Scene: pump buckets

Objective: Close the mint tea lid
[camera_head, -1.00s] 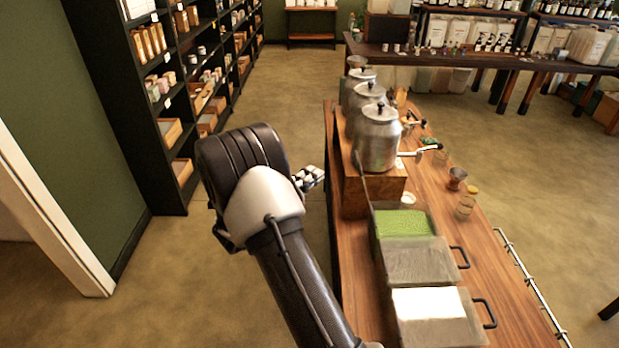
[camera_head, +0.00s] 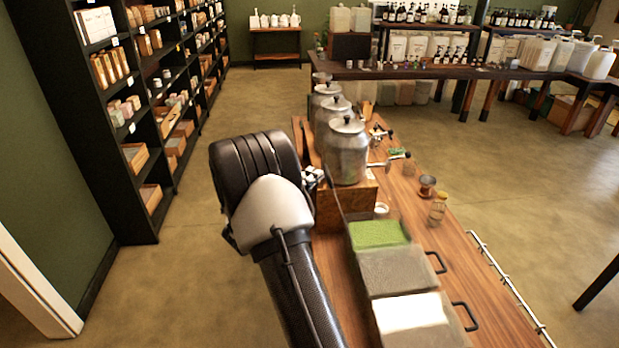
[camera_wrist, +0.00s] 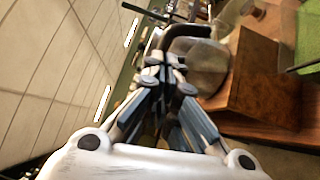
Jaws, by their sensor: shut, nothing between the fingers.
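Of the row of clear bins on the wooden counter, the one with green contents (camera_head: 378,234) is farthest from me and looks open; I take it for the mint tea. A thin dark edge (camera_head: 334,192) rises from its far left corner, perhaps its raised lid seen edge-on; I cannot be sure. A bit of green (camera_wrist: 308,45) shows at the right of the wrist view. My gripper (camera_head: 313,178) is mostly hidden behind my arm, at the counter's left side by the wooden box. In the wrist view my gripper (camera_wrist: 165,72) is shut and empty, fingers together.
Metal canisters (camera_head: 345,155) stand on a wooden box (camera_head: 362,196) beyond the green bin. Two bins with black handles (camera_head: 462,316) are nearer me. Jars (camera_head: 438,208) stand at right. Shelves (camera_head: 110,150) line the left wall; the floor between is clear.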

